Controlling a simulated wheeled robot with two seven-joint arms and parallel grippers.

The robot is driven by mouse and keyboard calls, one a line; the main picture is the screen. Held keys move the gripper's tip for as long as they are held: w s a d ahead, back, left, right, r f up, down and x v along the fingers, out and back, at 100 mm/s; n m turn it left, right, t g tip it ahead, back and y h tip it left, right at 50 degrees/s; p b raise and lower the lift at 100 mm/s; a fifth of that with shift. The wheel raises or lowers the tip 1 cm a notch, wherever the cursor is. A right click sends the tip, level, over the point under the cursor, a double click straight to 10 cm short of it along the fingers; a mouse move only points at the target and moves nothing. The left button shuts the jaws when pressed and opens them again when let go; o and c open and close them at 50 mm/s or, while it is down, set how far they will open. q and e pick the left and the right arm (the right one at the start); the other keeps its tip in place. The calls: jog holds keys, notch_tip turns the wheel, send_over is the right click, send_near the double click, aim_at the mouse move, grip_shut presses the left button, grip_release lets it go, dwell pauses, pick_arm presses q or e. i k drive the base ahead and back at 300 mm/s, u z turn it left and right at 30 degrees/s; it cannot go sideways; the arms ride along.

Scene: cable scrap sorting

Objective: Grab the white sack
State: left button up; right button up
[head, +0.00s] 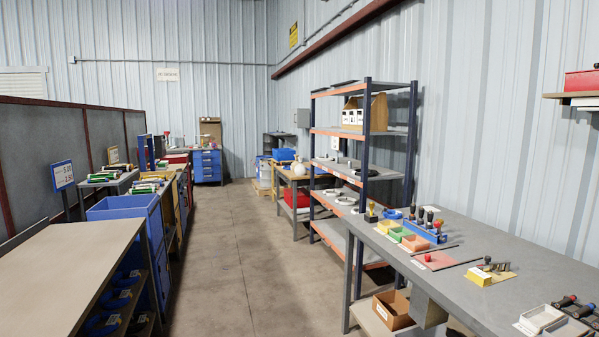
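A small white rounded object (299,169) that may be the white sack stands on a wooden-topped workbench (290,177) at the far end of the aisle, just left of the shelving rack. It is too small and distant to make out its shape or opening for certain. Neither of my grippers is in the head view.
An open concrete aisle (232,250) runs ahead to the back wall. A grey workbench (520,265) with stamps and small trays borders it on the right, before a metal rack (367,150). A wooden-topped table (60,270) and a blue bin (125,207) line the left.

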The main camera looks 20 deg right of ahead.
aim_at(301, 170)
jog(key=z, duration=0.2)
jog(key=k, duration=0.4)
jog(key=z, duration=0.25)
jog(key=i, duration=2.15)
jog(key=u, duration=0.6)
jog(key=i, duration=4.5)
jog(key=z, duration=1.25)
jog(key=i, duration=2.05)
jog(key=z, duration=1)
